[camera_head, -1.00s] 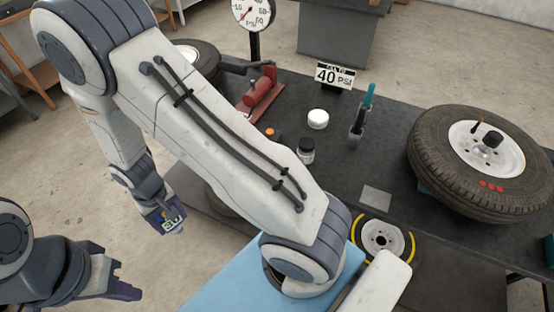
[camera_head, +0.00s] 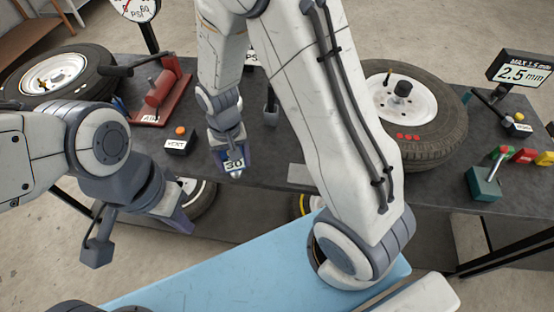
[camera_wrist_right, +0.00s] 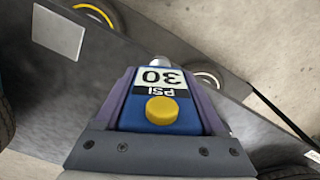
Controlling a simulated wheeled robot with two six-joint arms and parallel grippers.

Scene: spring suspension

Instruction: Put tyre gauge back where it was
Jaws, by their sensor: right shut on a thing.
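The tyre gauge (camera_head: 234,165) is a small blue device with a white display reading 30. My right gripper (camera_head: 231,156) is shut on it and holds it near the table's front edge. The right wrist view shows the gauge (camera_wrist_right: 158,100) between the two purple fingers, with its yellow button and "30 PSI" display facing the camera and its metal tip pointing away. My left gripper (camera_head: 138,232) is open and empty in front of the table, its fingers apart.
A flat grey plate (camera_head: 302,174) lies on the dark table (camera_head: 272,172), partly behind my right arm; it also shows in the wrist view (camera_wrist_right: 59,30). Nearby are the VENT box (camera_head: 180,142), red pump (camera_head: 163,92), left wheel (camera_head: 62,75), right wheel (camera_head: 437,110) and green block (camera_head: 483,184).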

